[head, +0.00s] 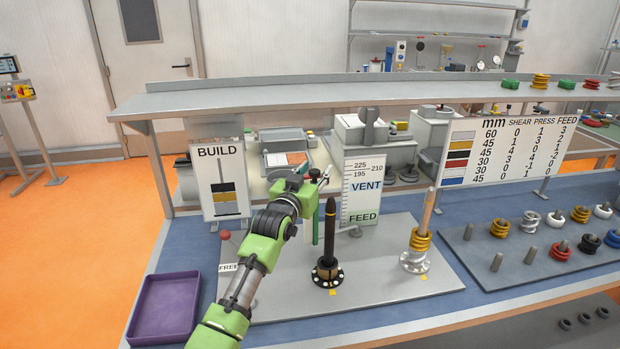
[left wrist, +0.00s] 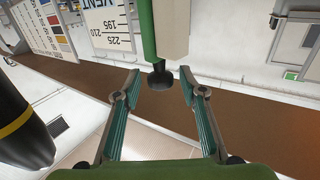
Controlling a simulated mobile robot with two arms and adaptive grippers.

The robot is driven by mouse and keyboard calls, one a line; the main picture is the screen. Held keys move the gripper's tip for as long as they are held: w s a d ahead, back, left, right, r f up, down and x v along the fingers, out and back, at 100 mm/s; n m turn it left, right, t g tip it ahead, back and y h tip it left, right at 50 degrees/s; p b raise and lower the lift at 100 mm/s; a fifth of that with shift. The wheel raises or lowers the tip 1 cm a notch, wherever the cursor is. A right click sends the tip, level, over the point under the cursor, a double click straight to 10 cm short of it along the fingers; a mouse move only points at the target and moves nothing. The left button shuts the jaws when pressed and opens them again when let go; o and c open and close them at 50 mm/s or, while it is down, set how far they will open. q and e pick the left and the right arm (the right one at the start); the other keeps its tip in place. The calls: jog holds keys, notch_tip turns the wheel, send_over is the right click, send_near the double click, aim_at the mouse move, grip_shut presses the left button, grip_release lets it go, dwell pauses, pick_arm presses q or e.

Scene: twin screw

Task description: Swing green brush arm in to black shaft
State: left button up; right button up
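The black shaft (head: 330,217) stands upright on the grey plate, in a dark flange with a brown-gold collar. A large black cylinder with a yellow band, which looks like this shaft, shows at the left edge of the left wrist view (left wrist: 18,128). The green brush arm (head: 316,222) appears as a thin green upright left of the shaft, partly hidden by my gripper.
A tan shaft (head: 428,211) with yellow rings stands on a white flange to the right. A purple tray (head: 166,307) lies at left. The BUILD board (head: 222,182) and VENT/FEED scale (head: 362,190) stand behind.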

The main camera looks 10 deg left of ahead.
pick_arm(q)
jog(key=s+a, duration=0.2)
jog(key=s, duration=0.9)
jog(key=shift+s, duration=0.3)
pick_arm(e)
jog(key=shift+a, duration=0.3)
pick_arm(q)
jog(key=shift+a, duration=0.1)
